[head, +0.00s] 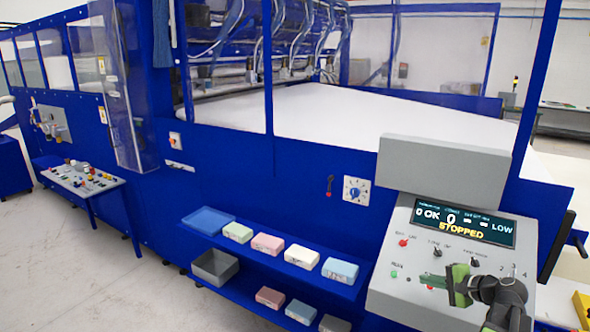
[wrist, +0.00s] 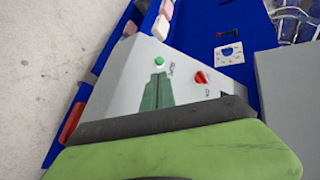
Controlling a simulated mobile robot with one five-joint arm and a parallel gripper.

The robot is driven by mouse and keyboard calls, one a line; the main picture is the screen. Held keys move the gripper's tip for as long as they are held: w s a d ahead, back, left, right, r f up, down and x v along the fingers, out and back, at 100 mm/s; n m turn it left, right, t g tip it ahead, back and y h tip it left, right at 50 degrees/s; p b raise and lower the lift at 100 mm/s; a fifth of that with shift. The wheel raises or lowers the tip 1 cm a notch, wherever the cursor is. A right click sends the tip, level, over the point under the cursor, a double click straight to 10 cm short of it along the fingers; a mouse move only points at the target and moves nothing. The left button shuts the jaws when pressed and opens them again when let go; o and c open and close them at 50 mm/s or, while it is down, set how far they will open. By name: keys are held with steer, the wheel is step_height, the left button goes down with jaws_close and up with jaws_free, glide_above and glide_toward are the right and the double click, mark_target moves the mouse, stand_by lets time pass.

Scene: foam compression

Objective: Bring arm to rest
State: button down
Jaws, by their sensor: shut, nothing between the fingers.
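My gripper (head: 447,279), with green fingers and a dark arm behind it, is in front of the grey control panel (head: 385,290) at the lower right of the head view. It is shut and empty. In the wrist view the green and dark finger (wrist: 180,150) fills the bottom. Beyond it are a green button (wrist: 159,61) and a red switch (wrist: 201,77) on the panel face. The panel display (head: 465,222) reads "STOPPED" and "LOW". I cannot tell whether the fingertips touch the panel.
A blue shelf (head: 255,255) left of the panel holds several coloured foam blocks, a blue tray (head: 208,220) and a grey bin (head: 214,267). A blue machine with a white foam bed (head: 340,118) stands behind. Grey floor (head: 80,285) is open at the left.

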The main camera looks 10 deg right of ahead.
steer(key=w+a+f+n+g+y+b, duration=0.1)
steer(key=w+a+f+n+g, duration=0.2)
steer(key=a, duration=0.9)
steer(key=a+f+n+g+b, duration=0.1)
steer(key=a+f+n+g, duration=0.2)
steer(key=a, duration=0.8)
steer(key=w+a+f+n+g+y+b, duration=0.1)
steer(key=w+a+f+n, duration=0.3)
steer(key=a, duration=0.8)
steer(key=s+a+f+n+g+h+b, duration=0.1)
steer(key=s+a+f+n+g+h, duration=0.15)
steer(key=s+a+f, duration=0.35)
steer(key=s+d+f+n+g+h, duration=0.1)
steer(key=s+d+n+g+h, duration=0.1)
steer(key=s+d+n+h, duration=0.1)
steer(key=s+d+h, duration=0.1)
steer(key=s+d, duration=0.1)
steer(key=shift+s+d, duration=0.2)
steer(key=shift+s, duration=0.1)
steer(key=shift+f, duration=0.1)
